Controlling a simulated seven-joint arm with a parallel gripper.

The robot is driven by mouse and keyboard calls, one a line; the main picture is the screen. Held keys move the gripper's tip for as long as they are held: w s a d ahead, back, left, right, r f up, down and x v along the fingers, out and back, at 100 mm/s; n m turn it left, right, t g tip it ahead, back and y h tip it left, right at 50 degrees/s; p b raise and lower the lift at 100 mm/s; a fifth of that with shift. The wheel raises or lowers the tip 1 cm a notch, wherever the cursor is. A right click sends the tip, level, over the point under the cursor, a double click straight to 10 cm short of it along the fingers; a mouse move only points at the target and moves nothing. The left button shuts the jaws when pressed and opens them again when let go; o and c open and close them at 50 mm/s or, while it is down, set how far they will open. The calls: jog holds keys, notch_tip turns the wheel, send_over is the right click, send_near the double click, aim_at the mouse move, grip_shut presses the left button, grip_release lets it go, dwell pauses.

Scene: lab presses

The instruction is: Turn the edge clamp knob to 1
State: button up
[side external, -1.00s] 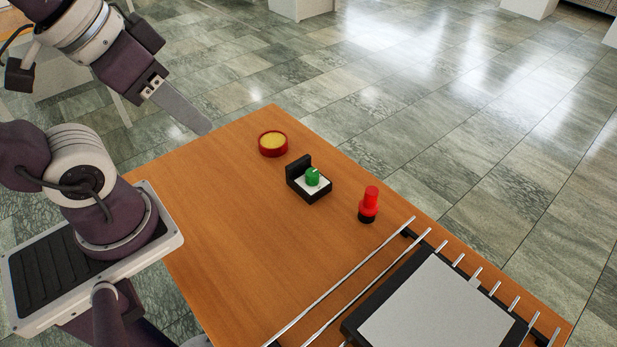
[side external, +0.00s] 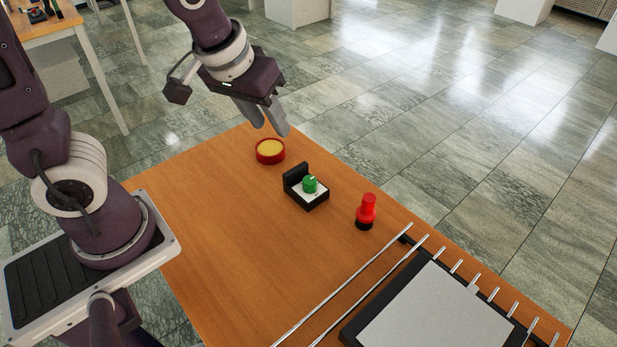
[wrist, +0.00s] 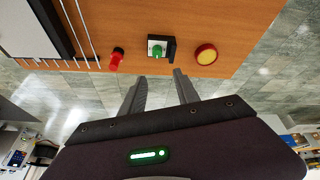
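A green knob (side external: 310,184) sits on a white plate in a small black housing (side external: 318,204) on the wooden table. The housing has a raised black back wall on its left side. The knob also shows in the wrist view (wrist: 157,51), with a pale mark on it; I cannot read any numbers. My gripper (side external: 270,130) is in the air above the table's far edge, apart from the knob and up and left of it. In the wrist view my gripper (wrist: 158,80) shows two fingers spread apart with nothing between them.
A red-rimmed yellow button (side external: 270,151) lies left of the housing, near my fingers. A red knob on a black base (side external: 366,211) stands to its right. Metal rods and a black-framed grey plate (side external: 435,310) fill the right end. The table's left part is clear.

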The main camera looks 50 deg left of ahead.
jog(key=n+y, duration=0.1)
send_near(309, 180)
jog(key=f, duration=0.1)
jog(key=shift+n, duration=0.3)
jog(key=x, duration=0.8)
jog(key=shift+w+r, duration=0.1)
jog(key=shift+w, duration=0.1)
jog(key=shift+g, duration=0.3)
jog(key=shift+c, duration=0.3)
grip_shut()
